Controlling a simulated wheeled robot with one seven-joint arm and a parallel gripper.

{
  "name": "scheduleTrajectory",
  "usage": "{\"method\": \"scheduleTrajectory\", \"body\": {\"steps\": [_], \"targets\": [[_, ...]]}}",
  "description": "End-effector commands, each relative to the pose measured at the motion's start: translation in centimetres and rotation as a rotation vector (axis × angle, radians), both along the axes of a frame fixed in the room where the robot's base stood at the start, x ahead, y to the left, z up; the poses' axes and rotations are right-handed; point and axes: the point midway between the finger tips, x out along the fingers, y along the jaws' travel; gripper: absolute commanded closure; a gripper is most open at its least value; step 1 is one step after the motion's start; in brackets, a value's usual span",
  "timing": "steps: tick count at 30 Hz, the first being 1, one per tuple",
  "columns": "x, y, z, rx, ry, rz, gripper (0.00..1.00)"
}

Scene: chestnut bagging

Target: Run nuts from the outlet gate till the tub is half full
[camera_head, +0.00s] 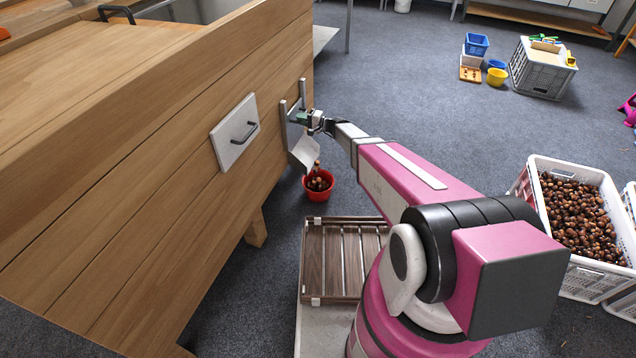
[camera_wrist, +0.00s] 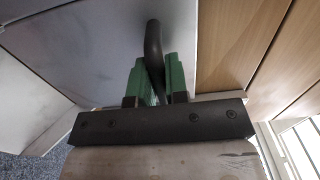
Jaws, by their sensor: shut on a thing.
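My gripper (camera_head: 305,118) is at the outlet gate on the side of the wooden bin. In the wrist view its green fingers (camera_wrist: 156,82) are shut on the dark gate handle (camera_wrist: 153,45), with the grey gate plate (camera_wrist: 105,42) behind it. In the head view the gate's upright metal rails (camera_head: 302,92) show, and a pale chute (camera_head: 304,152) slopes down below my gripper. Nuts (camera_head: 316,166) show in the air between the chute's lip and the red tub (camera_head: 319,195). The tub stands on the floor under the chute, with brown nuts in it. Their exact level is hard to tell.
A second panel (camera_head: 235,131) with a handle is on the bin (camera_head: 150,130). A slatted wooden rack (camera_head: 311,262) lies in front of the tub. A white crate (camera_head: 597,277) full of nuts stands at right. A grey crate (camera_head: 541,77) and small tubs are at the back.

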Motion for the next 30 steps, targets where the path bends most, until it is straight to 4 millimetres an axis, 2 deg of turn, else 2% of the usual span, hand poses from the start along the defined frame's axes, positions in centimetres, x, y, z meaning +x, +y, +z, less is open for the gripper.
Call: {"method": "scheduleTrajectory", "body": {"steps": [11,25,26,27,29,30], "targets": [[0.0,0.0,-0.3,0.0,0.0,-0.001,1.0],[0.1,0.0,-3.4,-0.001,0.001,-0.001,1.0],[0.0,0.0,-3.3,0.0,0.0,-0.001,0.76],[0.0,0.0,-3.2,0.0,0.0,-0.001,0.63],[0.0,0.0,-3.2,0.0,0.0,-0.001,0.47],[0.0,0.0,-3.2,0.0,0.0,0.0,0.47]]}}
